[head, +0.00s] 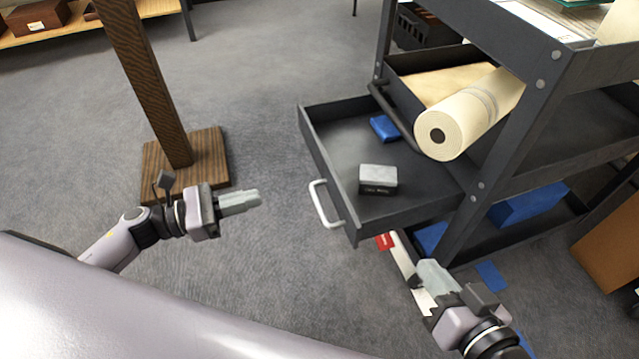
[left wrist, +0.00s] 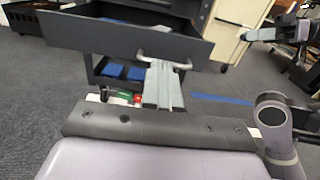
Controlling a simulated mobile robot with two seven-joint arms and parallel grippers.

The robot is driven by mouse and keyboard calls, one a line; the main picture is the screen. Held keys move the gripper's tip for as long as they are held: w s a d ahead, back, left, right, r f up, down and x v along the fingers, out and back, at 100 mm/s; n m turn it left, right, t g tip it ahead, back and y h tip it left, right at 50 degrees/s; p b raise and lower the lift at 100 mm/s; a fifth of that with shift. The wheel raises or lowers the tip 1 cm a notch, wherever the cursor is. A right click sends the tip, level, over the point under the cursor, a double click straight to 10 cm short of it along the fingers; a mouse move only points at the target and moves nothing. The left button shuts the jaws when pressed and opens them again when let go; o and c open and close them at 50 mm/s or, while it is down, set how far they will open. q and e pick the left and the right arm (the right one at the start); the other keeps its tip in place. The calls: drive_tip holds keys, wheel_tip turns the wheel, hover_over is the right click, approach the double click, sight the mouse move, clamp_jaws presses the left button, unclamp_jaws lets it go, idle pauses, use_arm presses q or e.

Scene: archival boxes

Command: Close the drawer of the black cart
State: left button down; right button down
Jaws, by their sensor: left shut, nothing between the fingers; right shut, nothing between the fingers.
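The black cart (head: 513,126) stands at the right in the head view. Its drawer (head: 345,205) is pulled out to the left, with a white handle (head: 323,205) on its front. A grey box (head: 378,179) and a blue item (head: 384,128) lie in it. My left gripper (head: 256,199) is shut and empty, left of the handle and apart from it. In the left wrist view the drawer (left wrist: 125,40) and handle (left wrist: 165,60) show beyond the left gripper's fingers (left wrist: 163,88). My right gripper (head: 426,266) is shut and empty, in front of the cart below the drawer.
A cream roll (head: 468,112) lies on the cart's shelf above the drawer and sticks out over it. A wooden post on a square base (head: 210,158) stands at the left. Blue items (head: 528,204) lie on the lower shelf. Carpet (head: 260,100) between post and drawer is clear.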

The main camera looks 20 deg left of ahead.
sight(333, 179)
use_arm(q)
drive_tip(key=b+x, duration=0.1)
drive_tip(key=x, duration=1.3)
use_arm(e)
drive_tip(key=shift+d+f+t, duration=0.15)
drive_tip(key=shift+d+t, duration=0.15)
drive_tip(key=shift+d, duration=0.1)
